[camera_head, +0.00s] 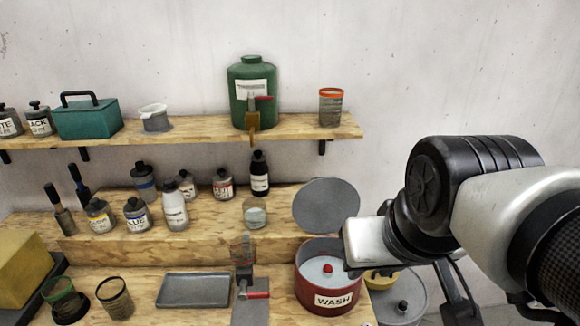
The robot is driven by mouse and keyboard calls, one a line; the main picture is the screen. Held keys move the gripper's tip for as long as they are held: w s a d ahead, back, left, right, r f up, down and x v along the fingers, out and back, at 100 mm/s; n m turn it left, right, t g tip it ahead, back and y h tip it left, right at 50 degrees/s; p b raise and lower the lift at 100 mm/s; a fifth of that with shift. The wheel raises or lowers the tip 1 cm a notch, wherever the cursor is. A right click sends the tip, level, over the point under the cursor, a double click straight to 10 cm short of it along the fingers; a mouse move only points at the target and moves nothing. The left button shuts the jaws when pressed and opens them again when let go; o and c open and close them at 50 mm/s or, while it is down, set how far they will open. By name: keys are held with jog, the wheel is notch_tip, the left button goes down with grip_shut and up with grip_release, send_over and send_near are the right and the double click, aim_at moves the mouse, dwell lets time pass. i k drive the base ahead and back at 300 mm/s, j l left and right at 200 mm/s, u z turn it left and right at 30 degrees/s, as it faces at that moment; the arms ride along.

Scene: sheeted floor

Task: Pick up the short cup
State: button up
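Several cups are in view, and I cannot tell for sure which one is the short cup. A small clear glass cup (255,213) stands on the middle step. A grey cup with a spout (155,119) stands on the upper shelf. A taller cup with an orange rim (330,108) stands at that shelf's right end. Two more cups stand at the lower left, one dark-rimmed (115,298) and one green-rimmed (65,300). My gripper (457,298) shows only as dark parts under my wrist at the right, away from these cups; its fingertips cannot be made out.
A red WASH pot (331,299) stands near my wrist, with a round grey lid (326,205) behind it. Bottles and jars crowd the middle step around the glass cup. A grey tray (194,290) lies in front. A green container (252,92) stands on the upper shelf (290,131).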

aim_at(254, 209)
jog(key=k+j, duration=0.1)
jog(key=j, duration=0.45)
jog(key=k+j, duration=0.1)
jog(key=j, duration=0.95)
jog(key=i+l, duration=0.1)
jog(key=l, duration=0.2)
jog(key=i+l, duration=0.1)
jog(key=l, duration=0.2)
